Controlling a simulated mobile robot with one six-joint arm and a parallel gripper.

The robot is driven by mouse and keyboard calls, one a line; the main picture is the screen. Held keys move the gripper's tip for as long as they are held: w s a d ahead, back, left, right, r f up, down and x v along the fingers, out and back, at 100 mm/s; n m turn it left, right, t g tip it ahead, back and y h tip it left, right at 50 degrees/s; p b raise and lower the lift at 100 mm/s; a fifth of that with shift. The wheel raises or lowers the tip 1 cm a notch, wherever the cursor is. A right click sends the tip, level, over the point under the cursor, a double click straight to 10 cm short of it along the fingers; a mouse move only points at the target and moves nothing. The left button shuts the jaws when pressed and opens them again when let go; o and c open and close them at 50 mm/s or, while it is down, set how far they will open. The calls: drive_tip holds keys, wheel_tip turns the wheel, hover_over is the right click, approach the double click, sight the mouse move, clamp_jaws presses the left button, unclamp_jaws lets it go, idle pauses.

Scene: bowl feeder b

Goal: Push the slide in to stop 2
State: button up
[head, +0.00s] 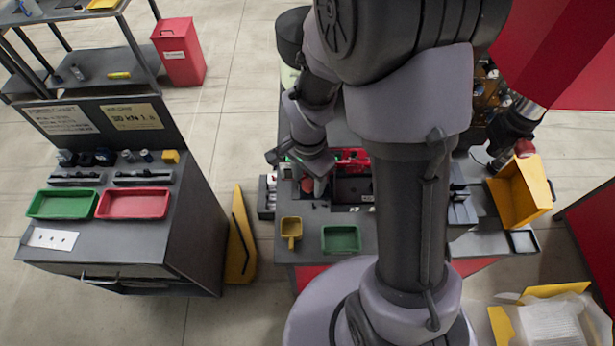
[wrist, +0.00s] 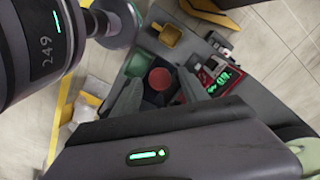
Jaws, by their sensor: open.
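A round red knob (wrist: 160,78) shows between the two fingers of my gripper (wrist: 158,85) in the wrist view. In the head view the same red knob (head: 307,185) shows just below my gripper (head: 312,175), at the left part of the machine bench. My gripper is open, with one finger on either side of the knob in the picture. I cannot tell whether either finger touches it. The slide itself and its stop marks are not clearly visible; my gripper and arm cover much of that area.
A yellow scoop (head: 291,230) and a green tray (head: 341,239) lie on the front of the bench. A red panel with green digits (wrist: 222,78) stands beside the knob. A yellow bin (head: 518,190) is at the right. A grey cabinet (head: 110,240) with trays stands apart at the left.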

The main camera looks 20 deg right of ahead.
clamp_jaws()
idle(1.5)
